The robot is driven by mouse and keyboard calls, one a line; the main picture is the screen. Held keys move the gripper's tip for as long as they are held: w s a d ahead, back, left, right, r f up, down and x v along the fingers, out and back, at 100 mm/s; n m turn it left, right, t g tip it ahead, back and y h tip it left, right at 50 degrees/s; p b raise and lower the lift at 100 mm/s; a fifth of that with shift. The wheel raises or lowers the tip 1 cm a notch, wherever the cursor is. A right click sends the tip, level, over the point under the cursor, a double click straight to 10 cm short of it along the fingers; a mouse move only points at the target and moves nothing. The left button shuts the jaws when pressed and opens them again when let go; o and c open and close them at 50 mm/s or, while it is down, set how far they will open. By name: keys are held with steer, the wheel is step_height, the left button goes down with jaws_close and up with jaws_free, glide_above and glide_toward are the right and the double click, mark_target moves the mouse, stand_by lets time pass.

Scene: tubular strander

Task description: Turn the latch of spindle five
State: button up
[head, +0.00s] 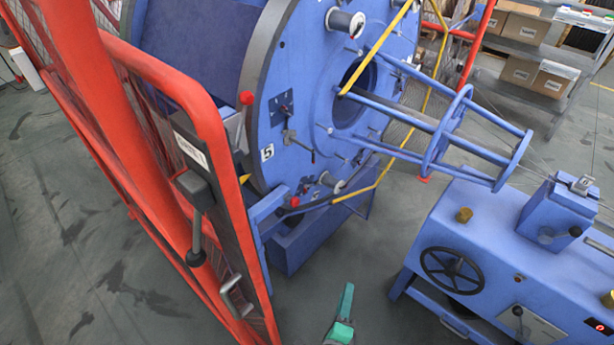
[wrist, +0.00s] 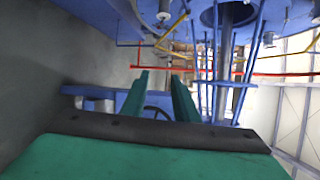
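The blue rotor disc (head: 330,75) carries a white label "5" (head: 267,152) near its lower left rim. Right of the label a small latch lever (head: 301,146) sticks out from the disc face, slanting down to the right to a dark tip. Above it is a dark blue marked plate (head: 285,108). My green gripper (head: 343,315) is low in the head view, over the floor, well below and apart from the lever. In the wrist view its two green fingers (wrist: 160,85) stand apart with nothing between them. I cannot pick out the spindle five latch in the wrist view.
A red mesh guard gate (head: 165,85) with a black handle stands left of the disc. A blue cage of bars (head: 440,130) juts right from the disc centre. A blue machine bench with a handwheel (head: 452,270) is at lower right. Floor between is clear.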

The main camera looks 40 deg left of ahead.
steer(key=w+a+r+m+y, duration=0.3)
steer(key=w+a+y, duration=0.1)
steer(key=w+a, duration=0.45)
steer(key=m+g+y, duration=0.4)
steer(key=g+y, duration=0.2)
steer(key=y, duration=0.1)
glide_toward(314, 161)
steer(key=x, duration=1.4)
steer(key=shift+a, duration=0.15)
steer(key=shift+w+f, duration=0.1)
steer(key=shift+f, duration=0.05)
jaws_close()
